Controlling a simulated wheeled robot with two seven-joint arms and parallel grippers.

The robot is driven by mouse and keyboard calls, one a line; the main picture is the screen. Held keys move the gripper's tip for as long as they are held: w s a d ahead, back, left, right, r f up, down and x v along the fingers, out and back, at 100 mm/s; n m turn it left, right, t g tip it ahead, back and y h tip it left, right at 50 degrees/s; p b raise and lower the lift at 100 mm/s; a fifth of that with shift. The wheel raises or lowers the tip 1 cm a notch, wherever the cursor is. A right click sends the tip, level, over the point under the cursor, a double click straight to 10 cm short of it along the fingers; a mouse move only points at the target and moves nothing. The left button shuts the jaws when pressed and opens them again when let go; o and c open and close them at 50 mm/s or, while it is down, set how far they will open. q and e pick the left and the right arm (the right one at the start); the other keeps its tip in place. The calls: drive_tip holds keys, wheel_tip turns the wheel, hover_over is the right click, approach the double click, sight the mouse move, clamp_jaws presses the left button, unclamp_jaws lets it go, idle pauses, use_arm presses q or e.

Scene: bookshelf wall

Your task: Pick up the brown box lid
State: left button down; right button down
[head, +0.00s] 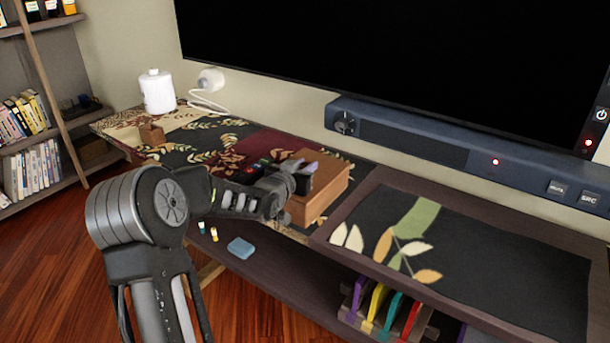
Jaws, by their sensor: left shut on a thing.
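A brown box (326,201) stands on the patterned cloth on the low cabinet, right of my left gripper. Its flat brown top, the lid (327,173), shows behind and to the right of the fingers; I see no clear gap between lid and box. My left gripper (300,178) reaches in from the left and is shut on the lid at its near left edge. The fingers and wrist hide part of that edge. My right gripper is not in view.
A large screen and a dark soundbar (420,146) stand behind the box. A small brown block (152,134) and a white canister (158,92) are at the left end. Small coloured items lie left of the gripper. A blue item (241,248) lies on the lower shelf.

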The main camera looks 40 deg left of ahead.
sight(305, 165)
use_arm(q)
drive_tip(key=shift+r, duration=0.1)
idle(0.4)
wheel_tip(305, 165, up, 10)
drive_tip(key=shift+f+p, duration=0.1)
drive_tip(key=shift+p, duration=0.85)
